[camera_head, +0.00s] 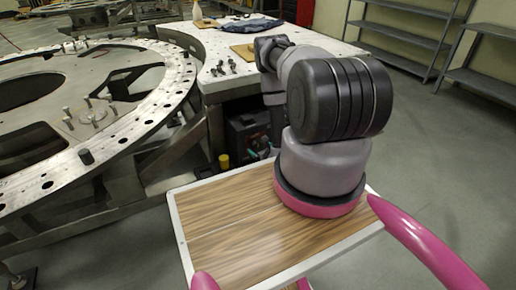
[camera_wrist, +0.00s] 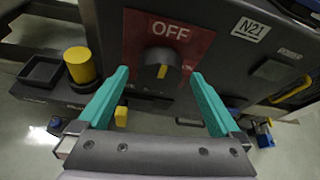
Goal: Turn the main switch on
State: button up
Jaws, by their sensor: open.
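The main switch (camera_wrist: 157,58) is a dark round knob on a red plate (camera_wrist: 198,42) in the wrist view. The word OFF stands in white above it. A yellow mark on the knob's lower part points down, slightly right. My gripper (camera_wrist: 160,74) is open, with one teal finger at each side of the knob in the picture. Nothing is held. Whether the fingertips touch the knob or plate, I cannot tell. In the head view the dark cabinet (camera_head: 243,128) stands under the table, and my arm hides much of it; the switch cannot be made out there.
A yellow cylinder (camera_wrist: 79,65) and a black tray (camera_wrist: 41,72) stand left of the switch. An N21 label (camera_wrist: 250,29) and a yellow handle (camera_wrist: 290,90) are to the right. A white perforated table (camera_head: 228,82) lies above the cabinet, beside a large ring (camera_head: 150,130).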

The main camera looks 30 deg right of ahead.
jog(key=shift+x, duration=0.8)
jog(key=c, duration=1.3)
jog(key=shift+c, duration=0.2)
